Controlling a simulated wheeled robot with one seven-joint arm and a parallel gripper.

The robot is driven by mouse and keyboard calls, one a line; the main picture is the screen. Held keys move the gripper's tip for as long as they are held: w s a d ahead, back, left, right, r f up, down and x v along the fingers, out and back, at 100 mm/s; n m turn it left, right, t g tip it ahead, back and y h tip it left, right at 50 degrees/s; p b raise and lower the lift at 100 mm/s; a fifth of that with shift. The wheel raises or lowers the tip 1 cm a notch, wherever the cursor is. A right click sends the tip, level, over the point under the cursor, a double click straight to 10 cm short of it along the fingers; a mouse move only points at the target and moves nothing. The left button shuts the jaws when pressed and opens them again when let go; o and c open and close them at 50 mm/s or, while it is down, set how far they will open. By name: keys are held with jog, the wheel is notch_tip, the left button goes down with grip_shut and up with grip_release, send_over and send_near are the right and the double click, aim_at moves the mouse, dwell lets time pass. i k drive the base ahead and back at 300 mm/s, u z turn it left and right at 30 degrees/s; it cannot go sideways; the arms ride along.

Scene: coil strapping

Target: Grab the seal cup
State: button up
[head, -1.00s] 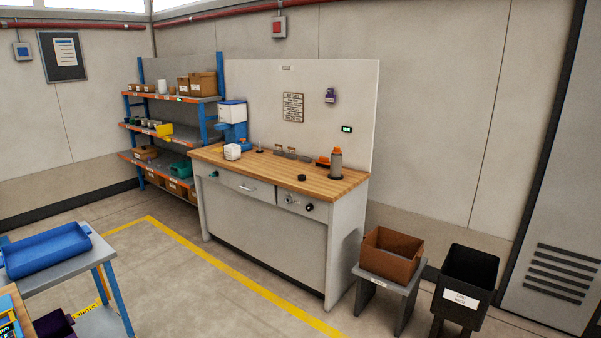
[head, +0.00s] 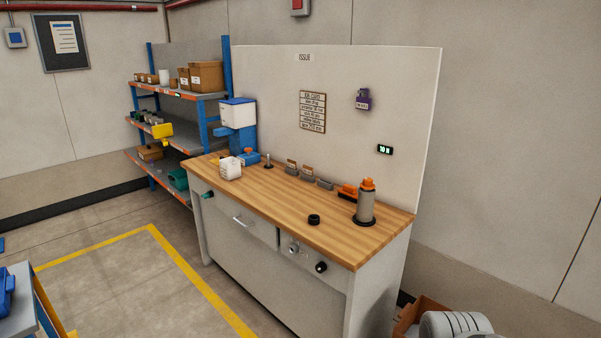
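I cannot tell for certain which thing is the seal cup. Small grey cups or bins (head: 307,174) stand in a row along the back of the wooden workbench (head: 270,206), some with brown tags. A short black ring-shaped piece (head: 314,219) lies on the bench towards the front right. A grey cylinder with an orange top (head: 366,204) stands upright on a dark base at the right end. A white part of my own arm shows at the bottom right edge. My gripper is not in view.
A white block-like item (head: 230,168) and a blue-and-white dispenser (head: 238,128) stand at the bench's left end. Shelves (head: 176,95) are behind it. A brown box (head: 418,312) stands right of the bench. The floor in front, with a yellow line (head: 190,271), is clear.

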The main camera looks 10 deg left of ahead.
aim_at(230, 167)
jog(key=u, duration=0.7)
jog(key=i, duration=2.3)
jog(key=u, duration=1.15)
jog(key=i, duration=1.05)
jog(key=u, duration=0.05)
